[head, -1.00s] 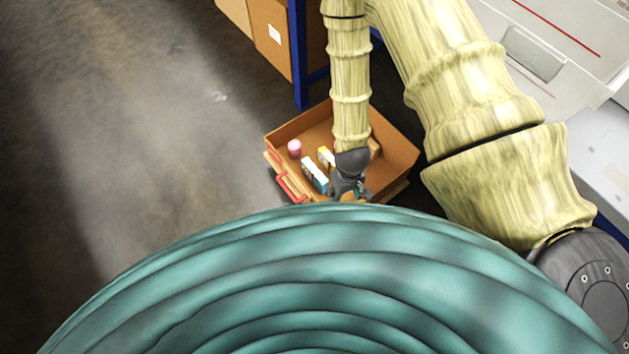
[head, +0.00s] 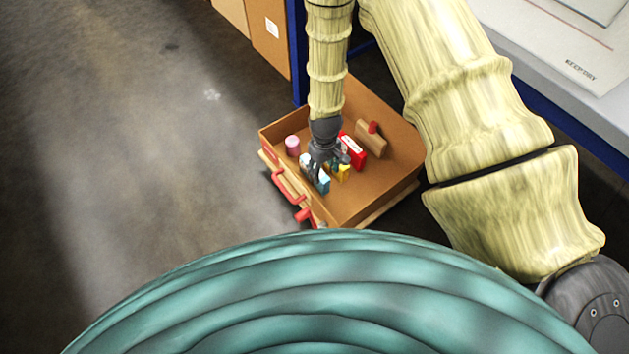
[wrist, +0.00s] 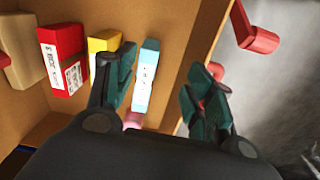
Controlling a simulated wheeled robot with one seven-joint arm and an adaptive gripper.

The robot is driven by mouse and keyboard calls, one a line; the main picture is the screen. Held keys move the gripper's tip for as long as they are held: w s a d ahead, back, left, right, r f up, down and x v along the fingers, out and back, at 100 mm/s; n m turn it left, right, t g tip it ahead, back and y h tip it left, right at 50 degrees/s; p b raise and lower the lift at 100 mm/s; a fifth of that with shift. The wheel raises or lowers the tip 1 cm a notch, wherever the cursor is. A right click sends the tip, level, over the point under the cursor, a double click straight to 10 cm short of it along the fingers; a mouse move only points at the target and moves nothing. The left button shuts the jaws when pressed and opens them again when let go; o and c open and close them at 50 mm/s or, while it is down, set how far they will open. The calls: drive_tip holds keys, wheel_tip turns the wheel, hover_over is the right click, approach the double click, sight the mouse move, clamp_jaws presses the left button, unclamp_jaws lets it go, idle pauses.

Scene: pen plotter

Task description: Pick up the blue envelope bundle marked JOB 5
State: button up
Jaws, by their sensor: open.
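The blue envelope bundle (wrist: 147,72) stands on edge in the drawer, a light blue block with dark marks on its top that are too small to read. It also shows in the head view (head: 321,183), partly hidden by my gripper. My gripper (wrist: 165,95) is open, with one finger on each side of the bundle's line in the wrist view. The left finger is close to the bundle and overlaps the yellow bundle (wrist: 103,43). The right finger is apart from it, over the drawer's front wall. In the head view my gripper (head: 320,165) is over the bundle.
The brown drawer (head: 385,190) also holds a red bundle (wrist: 62,52), a tan block with a red part (head: 371,138) and a pink cylinder (head: 292,145). Red handles (head: 287,187) stick out at its front. Open floor lies to the left.

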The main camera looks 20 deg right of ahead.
sight(324, 187)
drive_tip(key=shift+n, duration=0.3)
drive_tip(key=w+f+b, duration=0.2)
drive_tip(key=w+b, duration=0.1)
drive_tip(key=w+a+f+b, duration=0.1)
drive_tip(key=shift+w, duration=0.3)
drive_tip(key=shift+w+a+f+b, duration=0.1)
drive_tip(key=shift+w+f+b, duration=0.1)
drive_tip(key=shift+w+b, duration=0.5)
wheel_tip(324, 187, down, 5)
drive_tip(key=shift+f+b, duration=0.15)
drive_tip(key=shift+b, duration=0.95)
drive_tip(key=shift+w+d+f+b, duration=0.1)
drive_tip(key=shift+w+f+b, duration=0.1)
drive_tip(key=shift+f+b, duration=0.55)
drive_tip(key=shift+w+d+f+b, duration=0.15)
drive_tip(key=shift+f+b, duration=0.25)
drive_tip(key=shift+f, duration=0.65)
drive_tip(key=shift+w+f+b, duration=0.2)
drive_tip(key=shift+f+b, duration=0.4)
drive_tip(key=shift+f, duration=0.3)
drive_tip(key=c, duration=1.2)
